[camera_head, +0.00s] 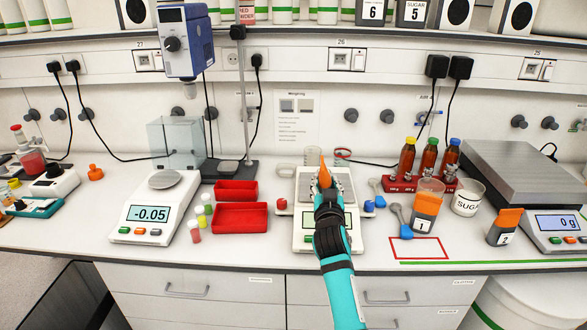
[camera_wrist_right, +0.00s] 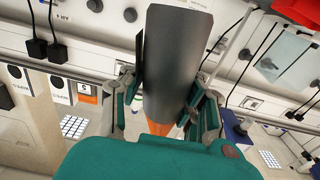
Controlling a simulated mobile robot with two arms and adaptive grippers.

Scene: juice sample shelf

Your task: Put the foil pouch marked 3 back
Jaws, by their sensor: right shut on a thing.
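My right gripper (camera_head: 326,192) is above the middle balance (camera_head: 355,235), shut on a grey pouch with an orange part (camera_head: 324,176). The hand hides most of it in the head view. In the right wrist view the grey pouch (camera_wrist_right: 176,65) sits between the fingers of the right gripper (camera_wrist_right: 165,95), and its number does not show. Pouch 1 (camera_head: 424,226) and pouch 2 (camera_head: 500,237), grey with orange tops, stand at the right. My left gripper is out of view.
A balance reading -0.05 (camera_head: 152,220) and red trays (camera_head: 240,217) are to the left. Blue scoops (camera_head: 398,216), a sugar beaker (camera_head: 467,200), a red bottle rack (camera_head: 396,184) and a large scale (camera_head: 510,170) are to the right. A shelf (camera_head: 290,33) runs above.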

